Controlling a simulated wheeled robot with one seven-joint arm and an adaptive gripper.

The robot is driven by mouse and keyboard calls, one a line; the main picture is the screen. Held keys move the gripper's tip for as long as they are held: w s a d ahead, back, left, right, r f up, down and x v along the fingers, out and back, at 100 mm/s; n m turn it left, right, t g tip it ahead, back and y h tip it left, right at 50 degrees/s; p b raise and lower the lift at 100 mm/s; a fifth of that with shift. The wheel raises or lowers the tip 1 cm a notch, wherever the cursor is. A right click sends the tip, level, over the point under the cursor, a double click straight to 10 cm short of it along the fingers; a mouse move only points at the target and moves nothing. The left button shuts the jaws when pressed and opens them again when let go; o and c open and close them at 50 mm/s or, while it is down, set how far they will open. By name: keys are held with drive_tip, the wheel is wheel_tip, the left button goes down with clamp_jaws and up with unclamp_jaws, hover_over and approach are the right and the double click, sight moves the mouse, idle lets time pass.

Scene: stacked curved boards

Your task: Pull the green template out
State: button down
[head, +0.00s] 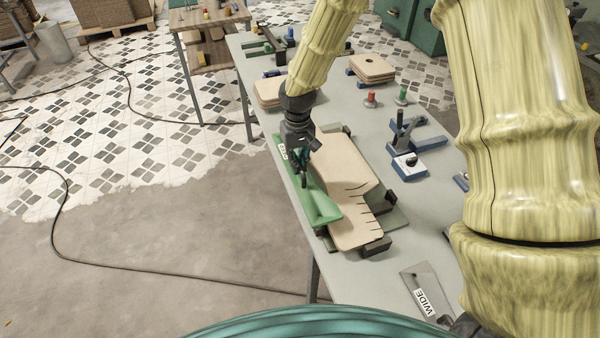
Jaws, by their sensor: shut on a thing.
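The fingertips are small and dark, so the exact grip is hard to make out. The boards sit on a green base with dark blocks (376,246) at the near end. My gripper hides part of the template and the boards' left edge.
The grey table (395,275) holds a plate marked WIDE (426,290) at the near end. A blue clamp fixture (408,166) stands to the right. More board stacks (371,68) lie farther back. Open floor (180,235) lies left of the table.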

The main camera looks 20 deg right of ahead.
drive_tip(key=shift+r+p, duration=1.25)
drive_tip(key=shift+r, duration=0.6)
